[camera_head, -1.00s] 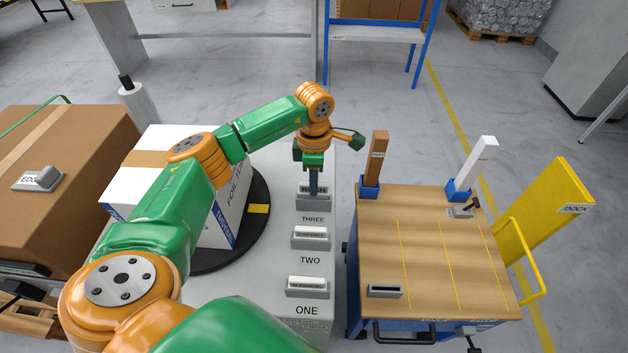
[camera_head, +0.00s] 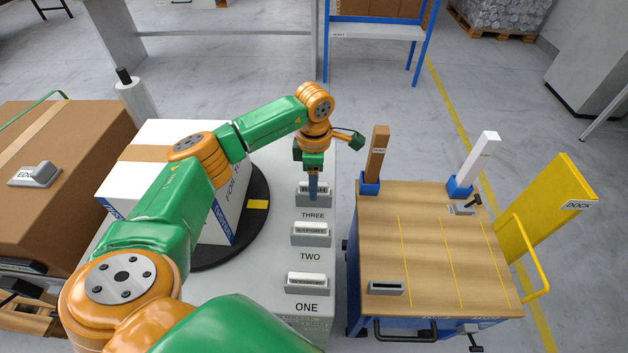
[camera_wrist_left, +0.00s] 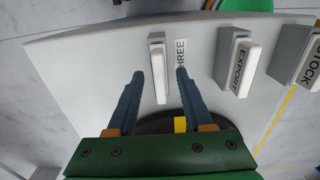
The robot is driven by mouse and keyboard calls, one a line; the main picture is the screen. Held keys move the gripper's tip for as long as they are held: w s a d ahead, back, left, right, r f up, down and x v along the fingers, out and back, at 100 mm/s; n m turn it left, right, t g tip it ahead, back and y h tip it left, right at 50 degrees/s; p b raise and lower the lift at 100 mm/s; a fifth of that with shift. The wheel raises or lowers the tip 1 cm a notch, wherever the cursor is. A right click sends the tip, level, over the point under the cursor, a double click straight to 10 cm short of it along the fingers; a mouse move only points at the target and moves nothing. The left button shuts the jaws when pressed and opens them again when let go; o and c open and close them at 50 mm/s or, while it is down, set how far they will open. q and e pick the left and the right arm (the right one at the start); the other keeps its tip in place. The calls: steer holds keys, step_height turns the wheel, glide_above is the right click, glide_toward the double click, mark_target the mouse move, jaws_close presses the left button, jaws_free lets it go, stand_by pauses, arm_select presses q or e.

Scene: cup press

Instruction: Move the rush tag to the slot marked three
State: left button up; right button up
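My left gripper (camera_head: 313,186) is over the slot marked three (camera_head: 313,201) on the grey bench. In the left wrist view its blue fingers (camera_wrist_left: 160,85) are spread apart, with a pale tag (camera_wrist_left: 158,68) standing in slot three between them and gaps on both sides. The fingers partly cover this tag in the head view, and I cannot read whether it is the rush tag. Slot two holds a tag (camera_head: 310,229) that reads EXPORT in the wrist view (camera_wrist_left: 245,70). Slot one holds a tag (camera_head: 306,278) that reads STOCK there (camera_wrist_left: 311,62). My right gripper is not in view.
A white box (camera_head: 140,177) sits on a black turntable (camera_head: 262,188) left of the slots. A wooden-topped cart (camera_head: 430,250) stands to the right with a brown post (camera_head: 376,155), a white post (camera_head: 478,160) and a dark slot holder (camera_head: 386,288). A yellow dock panel (camera_head: 548,212) is beyond it.

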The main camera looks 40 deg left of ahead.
arm_select(q)
step_height(320, 180, up, 7)
steer(key=shift+r+b, duration=0.1)
steer(key=shift+b, duration=0.55)
stand_by(0.4)
